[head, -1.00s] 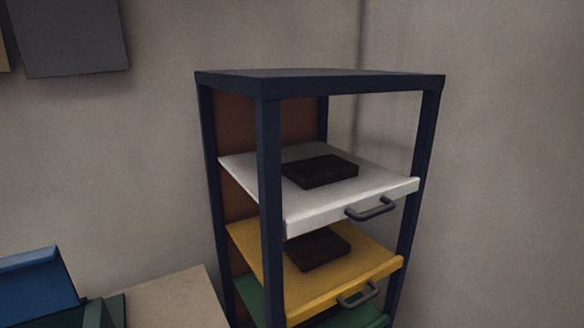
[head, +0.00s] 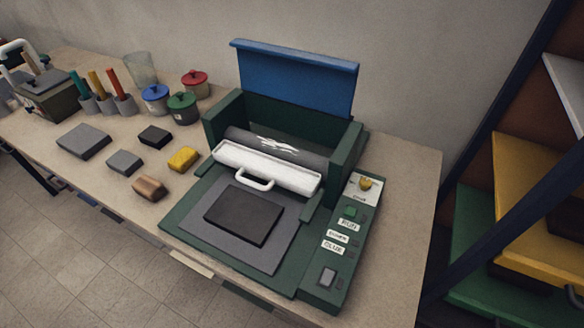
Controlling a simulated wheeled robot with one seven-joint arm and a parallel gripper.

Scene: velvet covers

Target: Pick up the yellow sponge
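The yellow sponge (head: 184,158) is a small yellow block lying on the workbench (head: 398,190), just left of a green machine. A black block (head: 155,136) lies behind and left of it, and a brown block (head: 150,187) lies in front and left of it. Nothing covers the sponge. My gripper is not in the head view.
The green machine (head: 340,255) with a raised blue lid (head: 296,75) fills the bench's middle. Grey blocks (head: 84,141), small lidded pots (head: 182,107) and upright coloured sticks (head: 114,80) stand at left. A drawer rack (head: 500,180) stands at right.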

